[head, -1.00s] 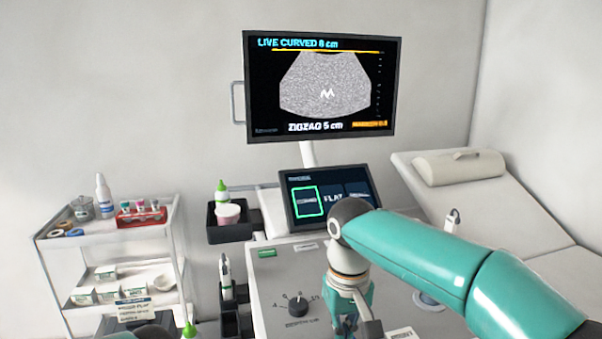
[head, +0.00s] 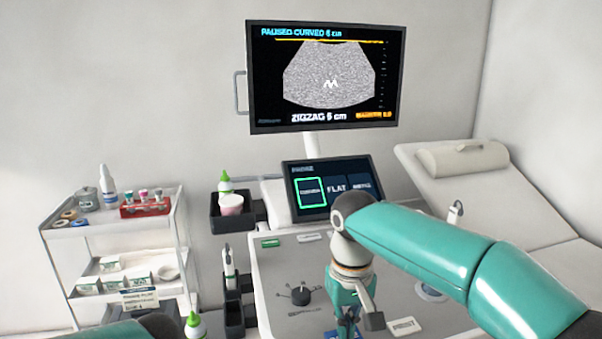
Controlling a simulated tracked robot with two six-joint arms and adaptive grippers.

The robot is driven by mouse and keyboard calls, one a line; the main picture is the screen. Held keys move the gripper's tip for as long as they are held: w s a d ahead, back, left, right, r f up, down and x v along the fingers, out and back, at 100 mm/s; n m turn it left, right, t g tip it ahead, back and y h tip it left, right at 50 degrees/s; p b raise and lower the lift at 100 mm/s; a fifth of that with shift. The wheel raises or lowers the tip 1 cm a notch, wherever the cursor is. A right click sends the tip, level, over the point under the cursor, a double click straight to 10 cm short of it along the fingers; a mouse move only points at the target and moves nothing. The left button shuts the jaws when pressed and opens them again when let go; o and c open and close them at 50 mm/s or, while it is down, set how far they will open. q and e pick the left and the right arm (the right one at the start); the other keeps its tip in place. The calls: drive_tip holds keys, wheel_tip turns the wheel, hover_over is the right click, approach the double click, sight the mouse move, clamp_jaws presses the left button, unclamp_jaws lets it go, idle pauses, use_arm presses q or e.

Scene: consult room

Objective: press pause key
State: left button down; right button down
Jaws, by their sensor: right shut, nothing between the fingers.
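The console panel (head: 275,315) stands in front of me. My right gripper (head: 346,332) is shut and empty, pointing down low over its front part. A blue key (head: 330,334) shows partly beside and behind the fingertips; its label is hidden, so I cannot tell whether it is the pause key or whether the fingers touch it. The monitor (head: 325,75) above reads "PAUSED CURVED" at the top and "ZIGZAG 5 cm" below a grey fan-shaped picture. My left gripper is out of view; only part of that arm shows at the bottom left.
The panel also bears a black knob (head: 300,295), a green key (head: 270,242) and a pale labelled key (head: 403,327). A touch screen (head: 331,187) stands behind. A supply trolley (head: 180,228) is at left, an exam couch (head: 535,215) at right.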

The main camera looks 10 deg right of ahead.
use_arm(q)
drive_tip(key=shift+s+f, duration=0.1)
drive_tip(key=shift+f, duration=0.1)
use_arm(e)
drive_tip(key=shift+r, duration=3.1)
drive_tip(key=s+r, duration=0.6)
drive_tip(key=s, duration=0.2)
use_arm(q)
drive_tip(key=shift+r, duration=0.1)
